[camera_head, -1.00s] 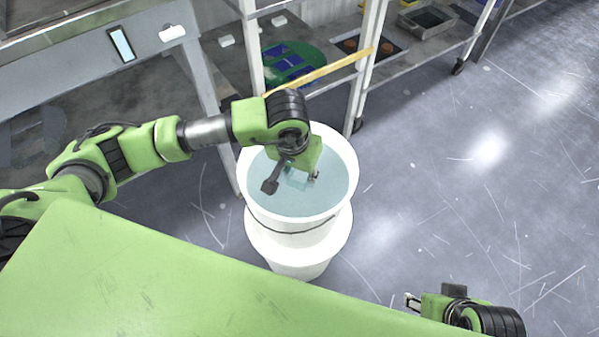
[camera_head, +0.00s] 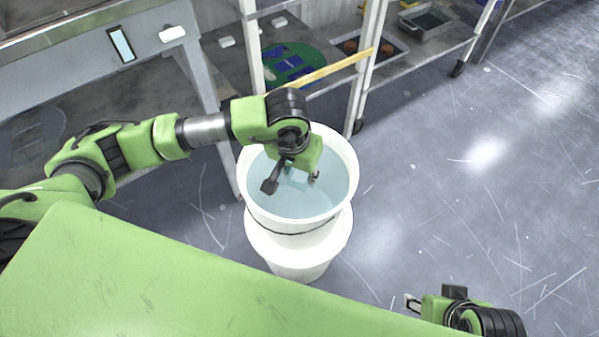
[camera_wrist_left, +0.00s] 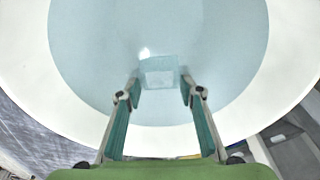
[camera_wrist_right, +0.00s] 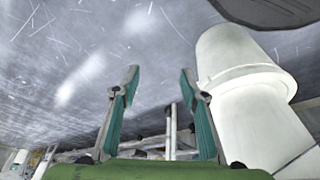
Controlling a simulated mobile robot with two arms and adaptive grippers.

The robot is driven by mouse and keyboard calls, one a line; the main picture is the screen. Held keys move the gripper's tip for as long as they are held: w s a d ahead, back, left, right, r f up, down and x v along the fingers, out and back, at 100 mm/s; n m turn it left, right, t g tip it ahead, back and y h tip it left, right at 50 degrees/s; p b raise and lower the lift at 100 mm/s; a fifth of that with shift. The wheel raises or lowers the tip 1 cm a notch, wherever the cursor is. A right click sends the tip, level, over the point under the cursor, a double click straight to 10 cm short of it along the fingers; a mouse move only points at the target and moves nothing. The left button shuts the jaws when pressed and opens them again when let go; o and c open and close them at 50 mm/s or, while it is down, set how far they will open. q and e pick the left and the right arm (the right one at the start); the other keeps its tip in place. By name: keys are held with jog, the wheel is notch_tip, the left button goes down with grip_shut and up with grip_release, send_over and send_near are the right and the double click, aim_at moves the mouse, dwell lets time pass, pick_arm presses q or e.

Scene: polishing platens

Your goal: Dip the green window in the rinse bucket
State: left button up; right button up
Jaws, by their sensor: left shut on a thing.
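The green window is a small, pale teal, see-through pane (camera_wrist_left: 158,73). It sits between the fingertips of my left gripper (camera_wrist_left: 158,92), which is shut on it. The rinse bucket is white with a wide rim (camera_head: 345,160) and pale blue water inside. In the head view my left gripper (camera_head: 303,177) points down inside the bucket's mouth, and the pane shows only faintly there, at or under the water. My right gripper (camera_head: 411,302) is at the lower right, away from the bucket. In the right wrist view its fingers (camera_wrist_right: 160,75) are apart with nothing between them.
A white frame shelf (camera_head: 368,70) stands behind the bucket, with a yellow strip (camera_head: 320,72) along it and a green round plate (camera_head: 297,60) on it. A grey bench (camera_head: 60,100) is at the left. The scratched floor (camera_head: 460,200) at the right is clear.

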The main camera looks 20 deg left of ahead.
jog(key=shift+w+a+r, duration=0.1)
jog(key=shift+w, duration=0.35)
jog(key=shift+w+a+r+t, duration=0.1)
jog(key=shift+w+t, duration=0.3)
pick_arm(q)
jog(key=shift+f, duration=0.1)
pick_arm(e)
jog(key=shift+w, duration=0.15)
jog(key=shift+w+a+r, duration=0.1)
jog(key=shift+w+a, duration=0.05)
jog(key=shift+w, duration=0.1)
pick_arm(q)
jog(key=shift+f+b, duration=0.1)
jog(key=shift+b, duration=0.3)
pick_arm(e)
jog(key=shift+w+a+r+t, duration=0.15)
jog(key=shift+w+t, duration=0.15)
jog(key=shift+w, duration=0.15)
jog(key=shift+w+a+r+t, duration=0.15)
jog(key=shift+w+t, duration=0.15)
jog(key=shift+w, duration=0.15)
jog(key=shift+w+y, duration=0.25)
jog(key=shift+y, duration=0.05)
jog(key=shift+w+a, duration=0.1)
